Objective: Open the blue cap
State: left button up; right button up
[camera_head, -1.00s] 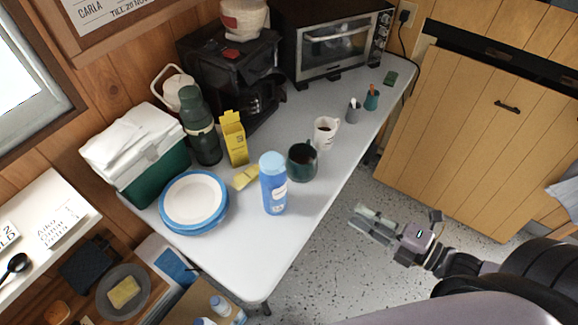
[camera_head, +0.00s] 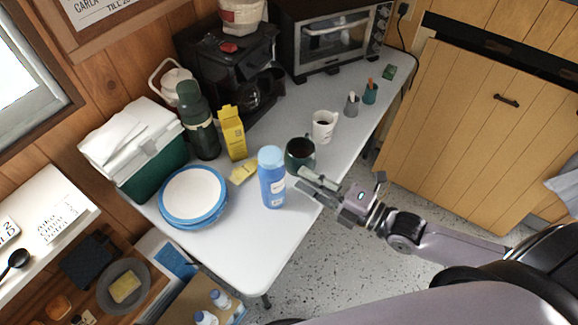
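A blue bottle (camera_head: 272,185) with a lighter blue cap (camera_head: 271,156) stands upright on the white table, near its front edge. The cap sits on top of the bottle. My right gripper (camera_head: 300,179) is just right of the bottle, at the table's edge, with its fingers pointing left towards it. Its two fingers are apart with nothing between them, and a small gap to the bottle shows. The gripper overlaps the lower part of a dark green mug (camera_head: 300,153) in the picture; I cannot tell whether they touch. My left gripper is not in view.
On the white table (camera_head: 245,262) are a stack of blue-rimmed plates (camera_head: 192,194), a yellow sponge (camera_head: 243,173), a yellow box (camera_head: 233,134), a green flask (camera_head: 199,125) and a white mug (camera_head: 323,126). A toaster oven (camera_head: 333,40) stands behind. The table's front corner is clear.

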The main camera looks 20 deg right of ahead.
aim_at(272, 156)
jog(key=x, duration=0.5)
jog(key=shift+w+a+p, duration=0.15)
jog(key=shift+w+p, duration=0.1)
jog(key=shift+p, duration=0.05)
grip_shut()
